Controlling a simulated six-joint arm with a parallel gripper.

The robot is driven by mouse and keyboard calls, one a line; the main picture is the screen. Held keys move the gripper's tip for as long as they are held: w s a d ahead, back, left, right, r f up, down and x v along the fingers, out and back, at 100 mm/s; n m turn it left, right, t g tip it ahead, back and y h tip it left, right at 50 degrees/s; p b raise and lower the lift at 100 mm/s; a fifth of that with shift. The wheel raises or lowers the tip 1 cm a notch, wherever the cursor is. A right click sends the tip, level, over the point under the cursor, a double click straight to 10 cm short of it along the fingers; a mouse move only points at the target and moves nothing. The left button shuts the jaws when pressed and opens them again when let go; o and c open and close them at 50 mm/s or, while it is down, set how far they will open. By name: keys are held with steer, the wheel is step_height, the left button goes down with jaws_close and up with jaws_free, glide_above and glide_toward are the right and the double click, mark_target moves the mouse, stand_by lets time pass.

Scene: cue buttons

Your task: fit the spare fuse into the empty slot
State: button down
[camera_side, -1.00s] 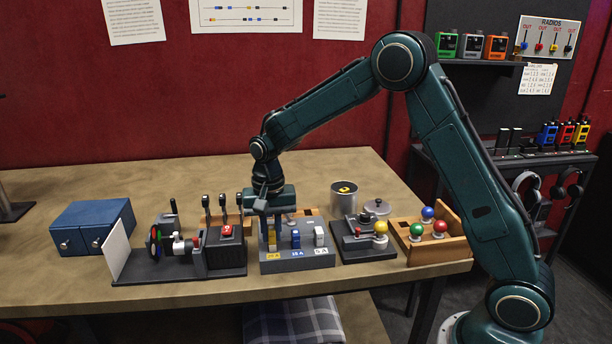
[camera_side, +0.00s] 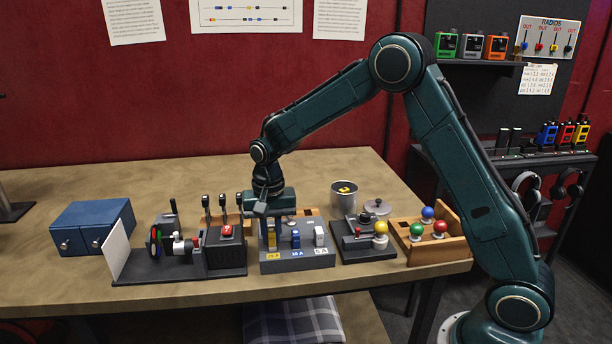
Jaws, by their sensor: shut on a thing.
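The grey fuse block (camera_side: 300,263) stands near the front of the table, with labels along its front that seem to read 20 A, 10 A and 5 A. A blue fuse (camera_side: 295,239) sits in the middle position and a white fuse (camera_side: 319,236) in the right one. My gripper (camera_side: 270,221) is over the left position, shut on a yellow fuse (camera_side: 271,240). The fuse is upright above the yellow label. The fingers partly hide its top, and I cannot tell how deep its lower end sits in the slot.
A blue box (camera_side: 93,227) stands at far left.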

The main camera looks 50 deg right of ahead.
steer(key=shift+f, duration=0.3)
stand_by(0.5)
steer(key=c, duration=1.1)
jaws_free()
steer(key=shift+c, duration=0.2)
steer(key=shift+r, duration=0.15)
steer(key=shift+r, duration=3.4)
